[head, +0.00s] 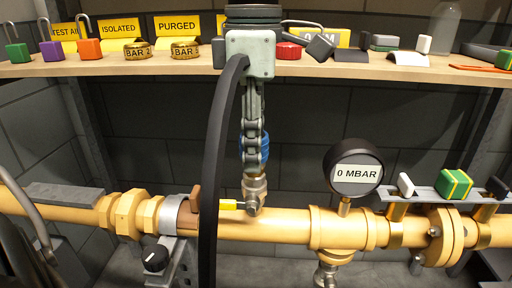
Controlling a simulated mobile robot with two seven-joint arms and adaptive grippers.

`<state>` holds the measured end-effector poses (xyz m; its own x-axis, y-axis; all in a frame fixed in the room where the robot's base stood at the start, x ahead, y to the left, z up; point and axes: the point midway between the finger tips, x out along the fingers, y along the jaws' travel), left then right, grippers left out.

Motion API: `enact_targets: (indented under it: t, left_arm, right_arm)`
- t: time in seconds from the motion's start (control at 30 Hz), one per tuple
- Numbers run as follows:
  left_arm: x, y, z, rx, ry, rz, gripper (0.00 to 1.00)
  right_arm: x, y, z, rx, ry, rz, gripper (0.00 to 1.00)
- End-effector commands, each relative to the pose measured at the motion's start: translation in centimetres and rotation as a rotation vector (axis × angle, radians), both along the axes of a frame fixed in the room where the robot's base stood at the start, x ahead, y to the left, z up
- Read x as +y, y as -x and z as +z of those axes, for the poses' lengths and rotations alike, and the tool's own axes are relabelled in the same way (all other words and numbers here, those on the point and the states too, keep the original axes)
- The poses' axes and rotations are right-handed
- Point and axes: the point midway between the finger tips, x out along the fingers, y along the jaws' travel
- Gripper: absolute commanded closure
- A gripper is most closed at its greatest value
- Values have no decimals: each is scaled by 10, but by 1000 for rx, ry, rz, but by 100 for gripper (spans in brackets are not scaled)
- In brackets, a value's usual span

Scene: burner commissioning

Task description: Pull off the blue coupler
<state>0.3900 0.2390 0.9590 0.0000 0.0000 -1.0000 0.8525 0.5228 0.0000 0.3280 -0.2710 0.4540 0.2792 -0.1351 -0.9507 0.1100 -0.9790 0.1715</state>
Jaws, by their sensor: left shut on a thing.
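The blue coupler (262,150) sits upright above a small metal valve (254,190) on the yellow pipe (275,226). The valve has a short yellow lever (229,205). My left gripper (253,146) points straight down from above and is shut on the coupler. Its fingers hide much of the coupler's front and left. The coupler appears still seated on the valve's top; the exact joint is partly hidden. My right gripper is not in view.
A gauge reading 0 MBAR (355,174) stands on the pipe to the right. A black hose-like curve (209,190) passes in front of the pipe left of the valve. A green-yellow block (454,185) is at right.

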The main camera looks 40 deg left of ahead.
Motion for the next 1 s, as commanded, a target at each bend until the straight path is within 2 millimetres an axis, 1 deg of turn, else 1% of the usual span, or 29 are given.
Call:
enact_targets:
  t: [0.03,0.07,0.3,0.67,1.0]
  left_arm:
    - [0,0,0,0,0,0,100]
    - [0,0,0,0,0,0,71]
    - [0,0,0,0,0,0,100]
    - [0,0,2,-1,-1,0,100]
    - [0,0,10,-2,0,0,100]
  right_arm:
    - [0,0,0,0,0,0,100]
    - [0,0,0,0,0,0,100]
    - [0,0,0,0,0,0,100]
    - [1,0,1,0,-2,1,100]
    - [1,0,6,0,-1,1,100]
